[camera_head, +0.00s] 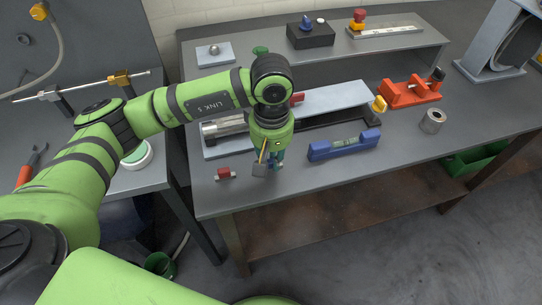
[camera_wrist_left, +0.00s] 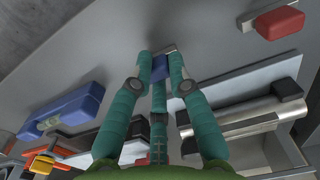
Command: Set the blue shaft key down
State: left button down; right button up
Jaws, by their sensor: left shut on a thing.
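My left gripper (camera_head: 268,160) points down over the front edge area of the workbench. In the left wrist view its green fingers (camera_wrist_left: 158,76) are closed around the blue shaft key (camera_wrist_left: 157,64). The key has a blue head and a short grey part (camera_wrist_left: 168,48) beyond it. In the head view the grey part (camera_head: 259,170) shows below the fingers, and the blue head is mostly hidden by them. I cannot tell whether the key touches the bench top. My right gripper is not in view.
A red key (camera_head: 225,174) lies left of my gripper. A blue level (camera_head: 344,145) lies to the right. A grey shaft in a fixture (camera_head: 222,127) is behind. Farther right are an orange vise (camera_head: 411,92) and a metal ring (camera_head: 433,121). The bench front (camera_head: 310,182) is bare.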

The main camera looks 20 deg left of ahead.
pick_arm(q)
jog(key=shift+f, duration=0.15)
jog(key=c, duration=1.1)
grip_release()
notch_tip(320, 180, up, 12)
grip_shut()
dwell(0.4)
